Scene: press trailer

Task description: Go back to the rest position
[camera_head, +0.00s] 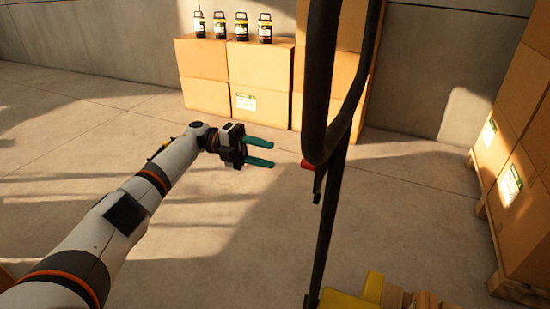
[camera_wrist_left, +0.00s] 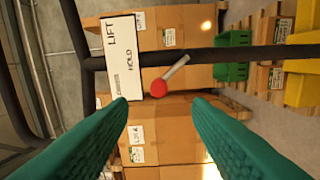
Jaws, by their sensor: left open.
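My left gripper (camera_head: 259,152) is open and empty in the head view, held in the air above the concrete floor. Its teal fingers point right, toward a dark tubular frame (camera_head: 318,90), and stand apart from it. A red knob (camera_head: 307,164) shows at the frame. In the left wrist view the open fingers (camera_wrist_left: 160,125) spread on both sides, with the red knob (camera_wrist_left: 158,88) on a grey lever beyond their tips. A white sign (camera_wrist_left: 124,57) reading LIFT and HOLD is beside the knob. My right gripper is in neither view.
Cardboard boxes (camera_head: 258,70) stand at the back wall with several dark lanterns (camera_head: 265,28) on top. More boxes (camera_head: 505,170) are stacked on a pallet at the right. Yellow parts (camera_head: 345,300) lie at the bottom. The floor (camera_head: 220,240) below my left arm is clear.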

